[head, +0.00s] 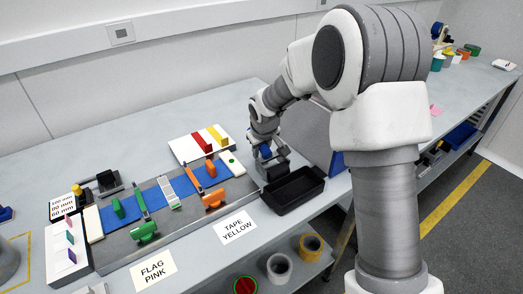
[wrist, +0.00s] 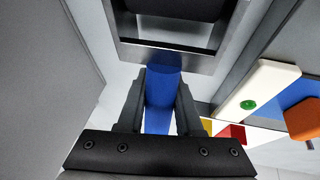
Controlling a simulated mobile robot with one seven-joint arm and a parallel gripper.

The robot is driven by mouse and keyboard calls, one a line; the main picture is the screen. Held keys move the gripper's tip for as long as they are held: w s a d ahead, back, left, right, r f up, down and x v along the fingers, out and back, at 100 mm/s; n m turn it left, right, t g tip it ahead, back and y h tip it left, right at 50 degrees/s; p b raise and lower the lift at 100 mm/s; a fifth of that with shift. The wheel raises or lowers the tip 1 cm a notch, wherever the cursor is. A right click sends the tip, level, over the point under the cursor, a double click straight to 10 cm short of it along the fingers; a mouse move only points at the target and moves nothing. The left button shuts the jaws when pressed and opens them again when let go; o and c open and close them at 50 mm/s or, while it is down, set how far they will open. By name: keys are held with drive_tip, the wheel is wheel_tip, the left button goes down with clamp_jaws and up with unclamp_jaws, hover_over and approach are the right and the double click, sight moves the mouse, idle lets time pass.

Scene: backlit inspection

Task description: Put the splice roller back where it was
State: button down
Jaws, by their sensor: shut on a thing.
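My gripper (head: 264,146) is shut on the blue handle of the splice roller (wrist: 161,92), which lies between the two fingers in the wrist view. The handle joins a grey metal frame with a dark roller (wrist: 178,8) at the top of that view, partly cut off by the edge. In the head view the splice roller (head: 273,162) is small and partly hidden by my gripper, just behind a black open tray (head: 294,202) on the bench. The tray looks empty. I cannot tell whether the roller touches the bench.
Left of my gripper is a splicing fixture with a white block with a green dot (head: 232,163), blue strips and orange (head: 213,197) and green clamps (head: 144,232). A white board with red and yellow blocks (head: 202,140) lies behind. A grey panel (head: 308,130) stands close on the right.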

drive_tip(key=shift+f, duration=0.2)
drive_tip(key=c, duration=0.6)
unclamp_jaws()
drive_tip(key=shift+r, duration=0.15)
